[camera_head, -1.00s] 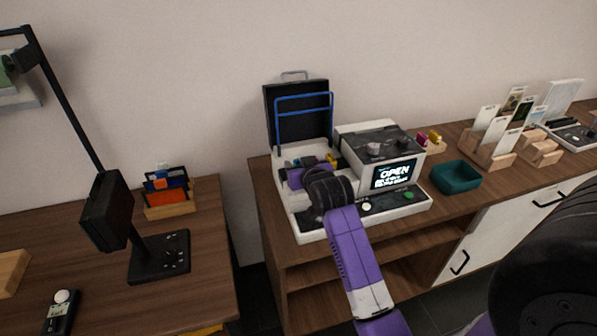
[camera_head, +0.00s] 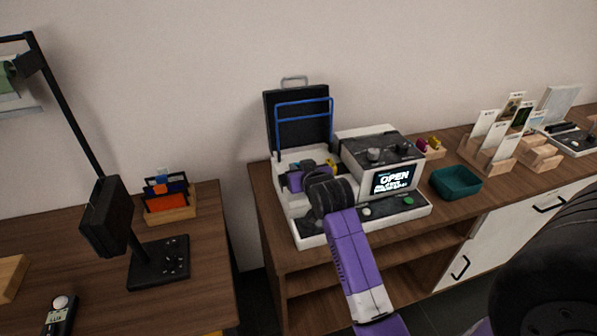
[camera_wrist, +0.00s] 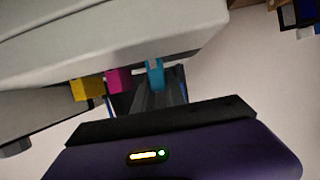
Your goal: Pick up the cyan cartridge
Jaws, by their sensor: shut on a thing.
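The cyan cartridge (camera_wrist: 155,74) is between the fingertips of my gripper (camera_wrist: 157,92) in the wrist view, and the jaws are shut on it. Its upper end meets the edge of the pale printer housing (camera_wrist: 110,30). The magenta cartridge (camera_wrist: 118,80) and the yellow cartridge (camera_wrist: 86,88) stand beside it to the left, apart from the fingers. In the head view my gripper (camera_head: 306,166) is inside the open white printer (camera_head: 310,229). My wrist hides much of that bay, and the cyan cartridge is hard to make out there.
The raised black lid (camera_head: 300,136) with a blue frame (camera_head: 304,101) stands behind my gripper. The printer's box with the "OPEN" screen (camera_head: 393,181) is close on the right. A teal tray (camera_head: 456,183) sits on the cabinet top. A black lamp (camera_head: 108,215) stands on the left table.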

